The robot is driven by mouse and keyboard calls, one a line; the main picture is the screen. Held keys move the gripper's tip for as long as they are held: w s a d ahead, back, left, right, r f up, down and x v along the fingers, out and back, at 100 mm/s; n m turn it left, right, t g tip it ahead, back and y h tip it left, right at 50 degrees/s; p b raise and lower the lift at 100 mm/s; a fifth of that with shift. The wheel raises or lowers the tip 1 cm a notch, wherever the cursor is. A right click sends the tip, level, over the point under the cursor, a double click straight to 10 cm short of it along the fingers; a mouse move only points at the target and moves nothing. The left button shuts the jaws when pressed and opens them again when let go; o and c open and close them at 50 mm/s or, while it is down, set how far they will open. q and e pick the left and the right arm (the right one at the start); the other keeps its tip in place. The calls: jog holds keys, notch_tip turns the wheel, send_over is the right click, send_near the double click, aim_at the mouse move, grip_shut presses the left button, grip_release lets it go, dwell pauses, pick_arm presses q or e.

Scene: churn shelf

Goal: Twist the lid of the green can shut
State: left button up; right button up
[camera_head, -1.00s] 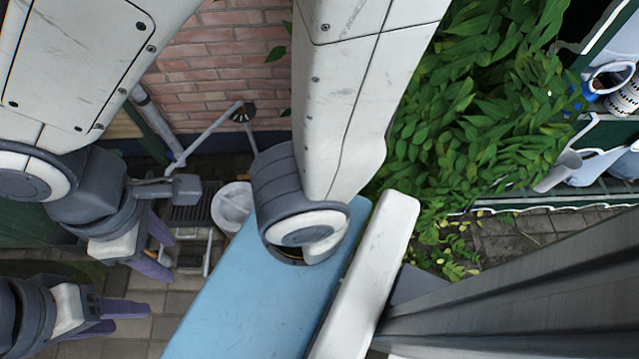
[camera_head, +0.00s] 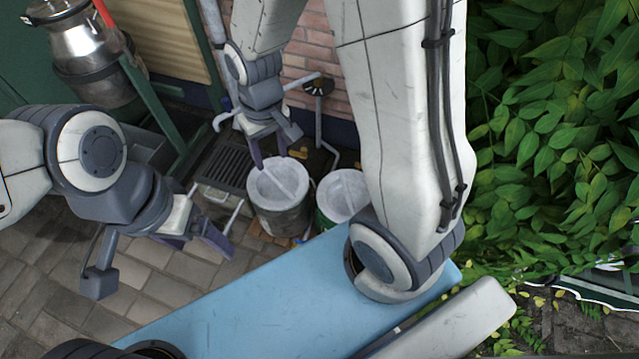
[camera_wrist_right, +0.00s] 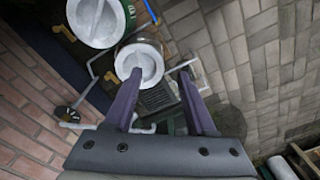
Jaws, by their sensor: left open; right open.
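The green can (camera_head: 325,221) stands on the ground by the brick wall, its pale round lid (camera_head: 345,193) with a raised crossbar facing up. Its lid also shows at the top of the right wrist view (camera_wrist_right: 96,18). I cannot tell how tight the lid sits. A grey metal can (camera_head: 280,215) with a similar lid stands left of it. My left gripper (camera_head: 198,240) is open and empty, left of both cans.
A grate (camera_head: 226,163) is left of the grey can. Metal pipes run along the brick wall (camera_head: 305,70). A large milk churn (camera_head: 85,50) stands upper left. Leaves (camera_head: 550,140) fill the right. Paving (camera_head: 60,270) is open at left.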

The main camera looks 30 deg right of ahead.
jog(key=w+d+f+m+b, duration=0.15)
jog(key=d+f+b, duration=0.3)
jog(key=f, duration=0.45)
jog(key=w+d+f+m+b, duration=0.15)
jog(key=d+f+b, duration=0.3)
jog(key=f, duration=0.55)
jog(key=m+b, duration=0.2)
jog(key=b, duration=0.5)
send_over(323, 200)
notch_tip(323, 200, down, 12)
jog(key=shift+r, duration=0.1)
notch_tip(323, 200, down, 10)
jog(key=b, duration=0.5)
jog(key=shift+f, duration=0.2)
pick_arm(q)
notch_tip(323, 200, down, 24)
jog(key=shift+r, duration=0.1)
pick_arm(e)
grip_shut()
